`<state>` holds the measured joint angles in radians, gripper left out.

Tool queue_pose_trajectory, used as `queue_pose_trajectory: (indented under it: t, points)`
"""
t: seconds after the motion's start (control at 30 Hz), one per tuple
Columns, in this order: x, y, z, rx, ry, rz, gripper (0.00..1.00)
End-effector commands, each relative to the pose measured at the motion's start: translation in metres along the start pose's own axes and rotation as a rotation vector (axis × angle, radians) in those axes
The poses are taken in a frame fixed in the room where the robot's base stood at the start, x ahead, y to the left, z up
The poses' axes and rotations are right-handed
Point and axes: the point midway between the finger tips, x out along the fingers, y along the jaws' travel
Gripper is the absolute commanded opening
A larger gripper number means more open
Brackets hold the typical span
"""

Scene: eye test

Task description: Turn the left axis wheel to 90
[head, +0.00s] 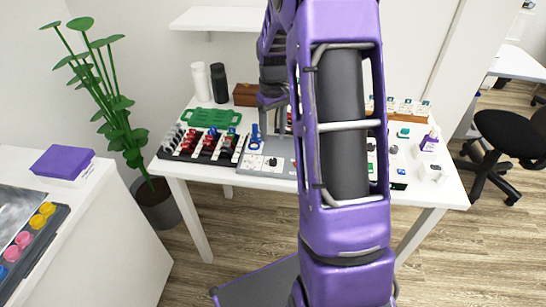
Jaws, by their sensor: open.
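A grey panel (247,170) lies at the front middle of the white table. On its left part is a white plate with a small dark knob (273,161). It may be the left axis wheel, but it is too small to read any mark or number. My gripper (273,122) hangs above the back of the panel, behind and above the knob and apart from it. It is open, small and partly hidden. My purple arm covers the middle of the panel.
A blue stand (255,138) is close left of my gripper. A black lens rack (205,146) and a green tray (211,117) lie further left. White and black bottles (219,83) stand behind.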

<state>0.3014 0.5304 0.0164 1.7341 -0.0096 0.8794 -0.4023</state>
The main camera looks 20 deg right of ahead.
Motion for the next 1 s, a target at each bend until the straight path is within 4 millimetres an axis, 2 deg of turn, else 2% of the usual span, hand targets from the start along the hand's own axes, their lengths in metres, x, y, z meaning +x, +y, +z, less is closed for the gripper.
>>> queue_pose_trajectory:
  t: [0.03,0.2,0.5,0.7,0.97,1.0]
  points:
    - [0.013,0.000,0.001,0.000,-0.004,-0.002,0.62]
    - [0.051,0.000,0.001,-0.001,-0.004,-0.001,0.62]
    - [0.100,0.000,0.000,-0.001,-0.001,0.001,0.62]
    - [0.111,0.001,-0.001,-0.001,0.001,0.002,0.62]
    - [0.112,0.001,-0.001,-0.002,0.002,0.002,0.62]
    - [0.112,0.001,-0.001,-0.002,0.002,0.002,0.55]
